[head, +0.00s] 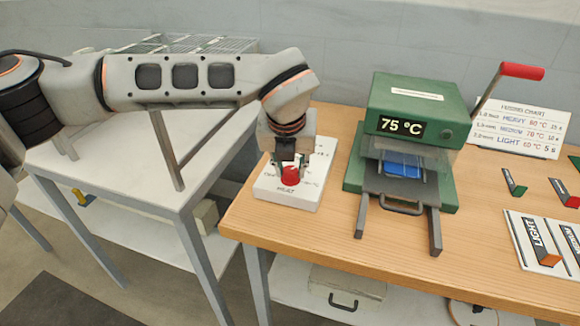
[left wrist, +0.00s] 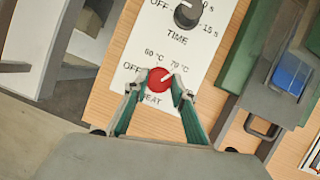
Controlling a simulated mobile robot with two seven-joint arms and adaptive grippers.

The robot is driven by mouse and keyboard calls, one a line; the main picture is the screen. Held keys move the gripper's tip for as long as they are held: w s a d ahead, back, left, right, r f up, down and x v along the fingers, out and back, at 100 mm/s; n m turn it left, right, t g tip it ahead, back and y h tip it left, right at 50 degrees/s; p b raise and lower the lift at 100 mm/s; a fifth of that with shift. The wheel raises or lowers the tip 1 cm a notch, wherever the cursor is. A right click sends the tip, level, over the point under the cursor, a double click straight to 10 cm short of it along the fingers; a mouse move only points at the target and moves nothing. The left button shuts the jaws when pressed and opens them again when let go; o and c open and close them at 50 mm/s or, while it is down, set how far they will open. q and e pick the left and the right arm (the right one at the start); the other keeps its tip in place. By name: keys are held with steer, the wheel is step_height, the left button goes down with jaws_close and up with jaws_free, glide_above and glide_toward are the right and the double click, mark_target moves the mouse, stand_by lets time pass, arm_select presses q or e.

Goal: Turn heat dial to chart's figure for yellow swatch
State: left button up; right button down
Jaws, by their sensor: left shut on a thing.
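The red heat dial (head: 291,175) is on the white control panel (head: 265,190) on the wooden table. My left gripper (head: 290,165) reaches down over it. In the left wrist view my left gripper (left wrist: 158,86) has a finger on each side of the heat dial (left wrist: 159,79) and is shut on it. The dial's pale mark points up and right, toward the 70 °C label. The green press (head: 415,100) shows 75 °C. I cannot pick out a clearly yellow swatch. My right gripper is out of view.
A black time dial (left wrist: 187,14) sits above the heat dial on the panel. A blue piece (head: 403,165) lies in the press. Green (head: 515,185) and red (head: 564,193) pieces lie nearby. A white table (head: 120,175) stands left.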

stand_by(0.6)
arm_select(q)
steer(key=o, duration=1.1)
steer(key=shift+r, duration=0.1)
steer(key=v, duration=1.1)
steer(key=shift+s+d+r, duration=0.1)
steer(key=shift+s+r, duration=0.05)
steer(key=shift+r, duration=0.25)
